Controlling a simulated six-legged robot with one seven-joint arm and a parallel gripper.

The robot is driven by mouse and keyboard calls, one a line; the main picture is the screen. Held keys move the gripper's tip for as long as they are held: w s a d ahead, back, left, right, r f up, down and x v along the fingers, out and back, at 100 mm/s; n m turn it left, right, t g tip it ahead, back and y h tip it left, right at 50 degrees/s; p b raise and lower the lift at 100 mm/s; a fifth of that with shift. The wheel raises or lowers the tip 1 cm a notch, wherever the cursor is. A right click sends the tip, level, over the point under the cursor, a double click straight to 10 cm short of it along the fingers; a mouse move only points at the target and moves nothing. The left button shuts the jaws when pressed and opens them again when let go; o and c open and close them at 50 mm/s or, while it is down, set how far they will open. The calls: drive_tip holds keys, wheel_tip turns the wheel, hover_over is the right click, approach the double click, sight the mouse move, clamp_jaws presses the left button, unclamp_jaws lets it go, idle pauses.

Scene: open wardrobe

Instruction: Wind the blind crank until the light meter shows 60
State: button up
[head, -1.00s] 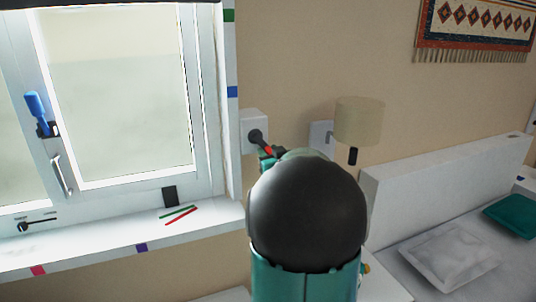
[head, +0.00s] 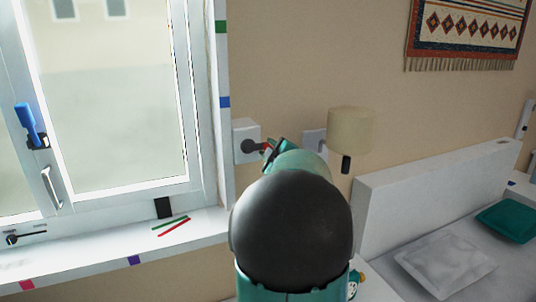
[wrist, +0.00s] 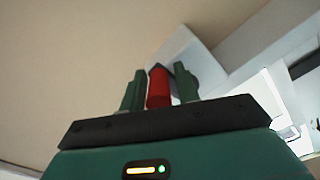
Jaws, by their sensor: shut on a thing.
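The blind crank (head: 249,146) is a white box on the wall right of the window, with a dark hub and a red handle. My gripper (head: 268,148) is at the handle, partly hidden by my own arm. In the wrist view my gripper (wrist: 159,88) has its green fingers on either side of the red handle (wrist: 158,87) and is shut on it. The white crank box also shows behind them. A small dark upright block (head: 163,207) stands on the sill; I cannot tell whether it is the light meter, and no reading is legible. I cannot make out the blind's edge.
The window (head: 110,100) has a blue-handled latch (head: 27,122) at left. Red and green sticks (head: 172,226) lie on the sill. A lamp (head: 350,130) is on the wall just right of the crank. A bed (head: 430,190) stands at right.

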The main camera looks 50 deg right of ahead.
drive_tip(key=shift+r+n, duration=0.9)
drive_tip(key=shift+n, duration=0.5)
drive_tip(key=o, duration=0.8)
drive_tip(key=shift+a, duration=0.15)
drive_tip(key=shift+f, duration=0.1)
drive_tip(key=v, duration=1.3)
drive_tip(key=shift+s+a, duration=0.15)
drive_tip(key=shift+s, duration=0.1)
drive_tip(key=shift+f, duration=0.1)
